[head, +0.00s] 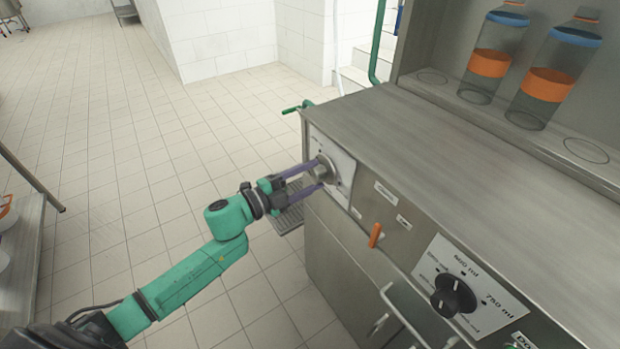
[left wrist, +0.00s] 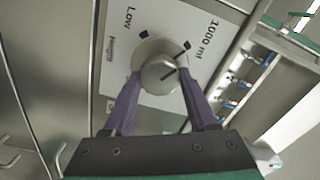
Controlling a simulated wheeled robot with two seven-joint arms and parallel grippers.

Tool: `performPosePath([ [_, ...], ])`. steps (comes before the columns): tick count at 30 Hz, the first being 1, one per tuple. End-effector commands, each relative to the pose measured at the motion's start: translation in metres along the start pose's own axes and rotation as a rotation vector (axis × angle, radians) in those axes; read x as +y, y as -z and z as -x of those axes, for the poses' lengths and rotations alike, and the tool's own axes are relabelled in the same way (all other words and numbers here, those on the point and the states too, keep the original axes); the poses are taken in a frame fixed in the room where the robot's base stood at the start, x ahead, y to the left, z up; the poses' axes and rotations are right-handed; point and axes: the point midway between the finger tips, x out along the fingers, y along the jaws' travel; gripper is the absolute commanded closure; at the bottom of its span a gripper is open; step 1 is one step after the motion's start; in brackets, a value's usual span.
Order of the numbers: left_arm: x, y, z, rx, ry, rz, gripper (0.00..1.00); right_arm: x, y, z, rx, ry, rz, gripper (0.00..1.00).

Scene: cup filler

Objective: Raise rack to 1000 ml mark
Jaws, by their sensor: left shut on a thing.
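A round metal knob (head: 322,170) sits on a white plate on the cabinet's front, near its far left corner. In the left wrist view the knob (left wrist: 160,68) shows a dark pointer line aimed up and right, close to the "1000 ml" label (left wrist: 201,40). The "Low" label (left wrist: 128,20) is at the upper left. My left gripper (head: 312,178) has its two purple fingers shut on the knob, one on each side. The rack (head: 290,218) appears to be the grey slatted shelf at the cabinet's left side, partly hidden by my gripper. My right gripper is not in view.
A black dial (head: 453,294) with "500 ml" and "750 ml" marks and an orange lever (head: 375,235) are on the same front. Two bottles with orange bands (head: 487,62) stand on the back ledge.

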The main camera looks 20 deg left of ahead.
Motion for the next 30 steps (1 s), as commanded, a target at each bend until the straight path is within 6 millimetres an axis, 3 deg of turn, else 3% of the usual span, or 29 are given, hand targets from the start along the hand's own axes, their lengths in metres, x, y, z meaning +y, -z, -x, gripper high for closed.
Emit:
performPosePath([
  [16,0.0016,-0.0003,0.0002,-0.001,-0.003,-0.029,0.97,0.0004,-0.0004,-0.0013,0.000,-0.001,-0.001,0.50],
  [17,0.0016,-0.0003,0.0002,-0.001,-0.003,-0.029,0.34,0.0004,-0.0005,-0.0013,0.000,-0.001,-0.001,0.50],
  [18,0.0015,-0.0003,0.0002,-0.001,-0.003,-0.029,0.19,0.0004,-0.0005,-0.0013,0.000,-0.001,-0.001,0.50],
  [19,0.0015,-0.0002,0.0002,-0.001,-0.003,-0.029,0.11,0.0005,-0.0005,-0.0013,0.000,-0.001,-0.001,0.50],
  [30,0.0010,-0.0004,0.0038,-0.001,-0.001,-0.028,0.11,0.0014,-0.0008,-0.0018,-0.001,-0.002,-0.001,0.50],
])
